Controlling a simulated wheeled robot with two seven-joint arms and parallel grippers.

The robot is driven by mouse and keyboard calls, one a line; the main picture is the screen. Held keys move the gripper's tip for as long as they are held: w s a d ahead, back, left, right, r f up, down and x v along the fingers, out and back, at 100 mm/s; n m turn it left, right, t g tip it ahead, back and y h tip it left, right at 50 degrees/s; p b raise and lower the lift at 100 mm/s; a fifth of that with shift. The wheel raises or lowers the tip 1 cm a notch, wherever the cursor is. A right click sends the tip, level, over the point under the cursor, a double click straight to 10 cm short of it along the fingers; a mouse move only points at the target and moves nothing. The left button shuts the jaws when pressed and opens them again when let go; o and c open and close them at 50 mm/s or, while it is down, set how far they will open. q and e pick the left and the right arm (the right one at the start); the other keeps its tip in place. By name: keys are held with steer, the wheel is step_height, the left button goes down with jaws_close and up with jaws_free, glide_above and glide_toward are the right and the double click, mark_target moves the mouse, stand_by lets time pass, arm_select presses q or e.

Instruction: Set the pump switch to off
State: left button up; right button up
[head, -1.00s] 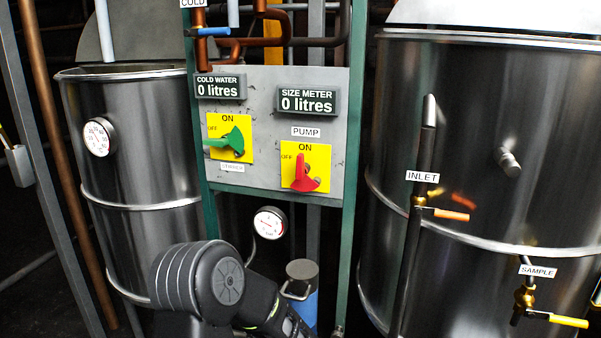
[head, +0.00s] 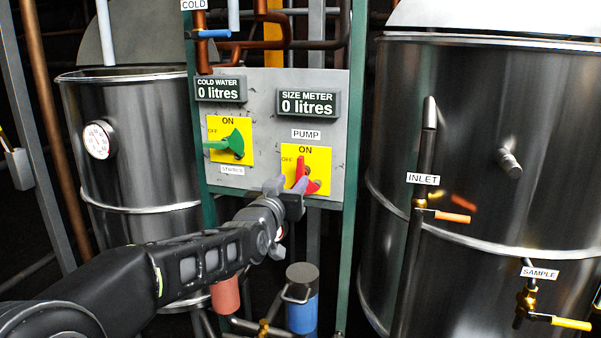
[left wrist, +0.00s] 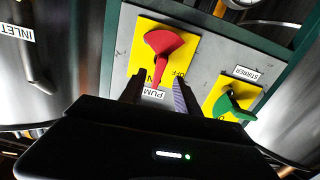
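The pump switch is a red handle (head: 300,172) on a yellow plate (head: 319,156) under the PUMP label (head: 306,134). Its narrow end points up at ON; OFF is marked to its left. My left gripper (head: 288,188) is in front of the switch, overlapping its lower left part in the head view. In the left wrist view, where the panel appears upside down, the red handle (left wrist: 168,45) has its narrow end between the two spread fingers of my left gripper (left wrist: 158,92). I cannot tell whether either finger touches it. My right gripper is out of view.
A green stirrer switch (head: 232,143) sits left of the pump switch, its handle pointing left to OFF. Steel tanks stand on the left (head: 140,150) and the right (head: 480,150). An inlet pipe (head: 408,260) and a blue cylinder (head: 301,310) are lower down.

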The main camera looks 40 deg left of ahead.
mark_target(299, 174)
arm_select(q)
steer(key=p+x, duration=0.2)
steer(key=x, duration=0.5)
steer(key=shift+w+a, duration=0.15)
steer(key=shift+w, duration=0.15)
steer(key=shift+c, duration=0.2)
jaws_close()
